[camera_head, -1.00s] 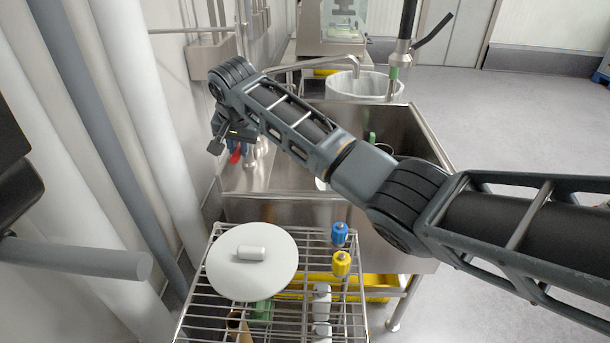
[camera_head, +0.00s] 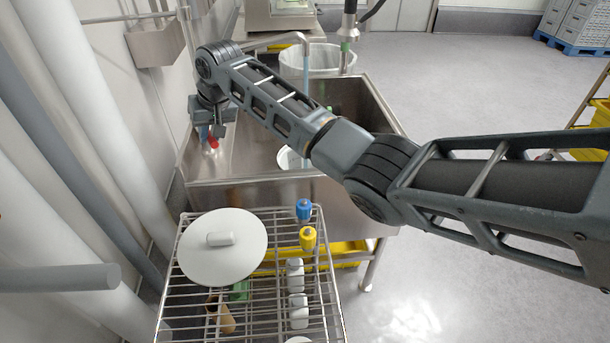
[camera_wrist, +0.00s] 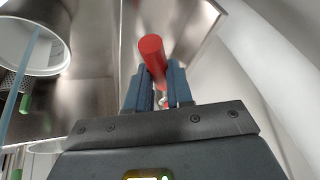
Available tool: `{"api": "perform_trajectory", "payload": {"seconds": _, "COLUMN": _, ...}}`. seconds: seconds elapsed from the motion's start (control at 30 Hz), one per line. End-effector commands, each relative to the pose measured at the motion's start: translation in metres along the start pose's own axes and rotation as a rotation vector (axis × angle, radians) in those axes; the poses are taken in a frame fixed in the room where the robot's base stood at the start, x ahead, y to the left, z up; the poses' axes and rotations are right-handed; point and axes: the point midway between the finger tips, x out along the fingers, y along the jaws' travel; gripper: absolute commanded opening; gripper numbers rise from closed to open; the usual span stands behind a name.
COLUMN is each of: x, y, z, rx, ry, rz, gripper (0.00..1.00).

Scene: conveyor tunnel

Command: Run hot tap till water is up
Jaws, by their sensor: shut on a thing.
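The red tap handle (camera_head: 213,142) is at the left side of the steel sink (camera_head: 240,155). My gripper (camera_head: 212,128) is over it, pointing down. In the wrist view the red handle (camera_wrist: 152,50) lies at the fingertips of my gripper (camera_wrist: 158,88), which is shut on it. The spout (camera_head: 275,39) reaches over the sink, and a thin bluish stream of water (camera_head: 305,75) falls from it. A pale round pot (camera_head: 288,158) stands in the basin, partly behind my arm. Its water level cannot be made out.
A wire rack (camera_head: 265,290) in front holds a white lid (camera_head: 235,250), a blue-capped bottle (camera_head: 304,210) and a yellow-capped one (camera_head: 307,237). A lined bin (camera_head: 325,60) stands behind the sink. Pipes line the left wall. Floor at right is open.

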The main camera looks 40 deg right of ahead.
Motion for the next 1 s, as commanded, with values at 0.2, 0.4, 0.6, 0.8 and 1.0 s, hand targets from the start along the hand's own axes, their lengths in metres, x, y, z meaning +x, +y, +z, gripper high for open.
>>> {"api": "perform_trajectory", "payload": {"seconds": 0.2, "x": -0.001, "y": 0.005, "z": -0.001, "rx": -0.044, "ry": -0.006, "rz": -0.017, "gripper": 0.0}}
{"api": "perform_trajectory", "payload": {"seconds": 0.4, "x": -0.001, "y": 0.005, "z": -0.001, "rx": -0.047, "ry": -0.008, "rz": -0.018, "gripper": 0.0}}
{"api": "perform_trajectory", "payload": {"seconds": 0.6, "x": 0.0, "y": 0.017, "z": -0.005, "rx": -0.172, "ry": -0.037, "rz": -0.069, "gripper": 0.0}}
{"api": "perform_trajectory", "payload": {"seconds": 0.8, "x": 0.001, "y": 0.031, "z": -0.011, "rx": -0.355, "ry": -0.074, "rz": -0.145, "gripper": 0.0}}
{"api": "perform_trajectory", "payload": {"seconds": 1.0, "x": -0.001, "y": 0.039, "z": -0.015, "rx": -0.483, "ry": -0.1, "rz": -0.197, "gripper": 0.0}}
